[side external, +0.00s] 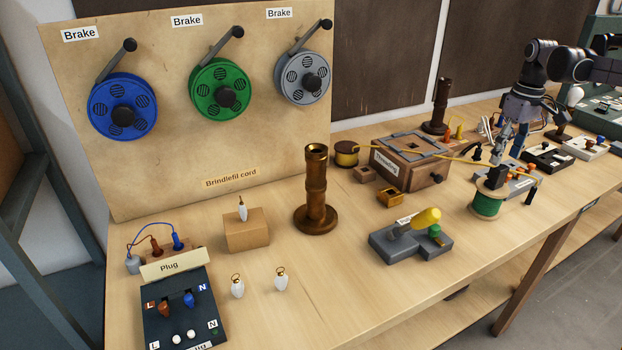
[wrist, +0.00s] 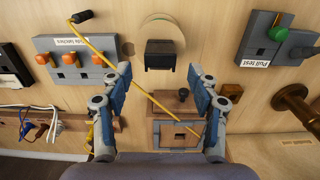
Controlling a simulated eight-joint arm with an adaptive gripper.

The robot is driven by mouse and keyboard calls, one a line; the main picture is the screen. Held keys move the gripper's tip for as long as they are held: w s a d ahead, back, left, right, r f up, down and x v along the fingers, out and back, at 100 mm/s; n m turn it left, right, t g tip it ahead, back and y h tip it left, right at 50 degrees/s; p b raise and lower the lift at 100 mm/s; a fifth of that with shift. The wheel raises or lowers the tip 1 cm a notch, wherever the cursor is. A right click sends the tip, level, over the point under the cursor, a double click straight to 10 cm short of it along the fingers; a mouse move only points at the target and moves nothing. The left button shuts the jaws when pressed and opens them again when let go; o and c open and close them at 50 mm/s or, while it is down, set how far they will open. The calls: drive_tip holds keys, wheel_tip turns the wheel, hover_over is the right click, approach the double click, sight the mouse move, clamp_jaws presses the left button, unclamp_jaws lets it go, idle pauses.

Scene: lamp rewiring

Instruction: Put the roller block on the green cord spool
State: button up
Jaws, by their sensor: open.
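The green cord spool (side external: 488,205), with pale wooden flanges, stands on the bench towards the front edge in the side view. Its round pale top (wrist: 168,27) shows in the wrist view. A black block, which looks like the roller block (wrist: 164,55), overlaps the near edge of that top; in the side view a dark block (side external: 493,180) appears at the spool's top. I cannot tell whether it rests fully on it. My gripper (wrist: 160,75) is open, its two fingertips to either side of the block and apart from it. In the side view my gripper (side external: 497,158) is just above the spool.
A yellow cord (side external: 455,157) runs over the Threading box (side external: 410,160) to near the spool and crosses beneath my fingers in the wrist view. The grey Pull test fixture (side external: 410,243) stands left of the spool. A switch unit (wrist: 75,60) lies left in the wrist view.

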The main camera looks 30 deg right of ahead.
sight(501, 167)
wheel_tip(501, 167, up, 6)
drive_tip(key=s+a+t, duration=0.1)
drive_tip(key=s+a, duration=0.1)
drive_tip(key=a, duration=0.5)
drive_tip(key=s+a+f+t, duration=0.3)
drive_tip(key=s+a+f, duration=0.2)
drive_tip(key=a, duration=0.3)
drive_tip(key=s+a+f+t, duration=0.3)
drive_tip(key=s+a+f, duration=0.2)
drive_tip(key=a, duration=0.4)
drive_tip(key=shift+s+f, duration=0.3)
drive_tip(key=shift+f, duration=0.25)
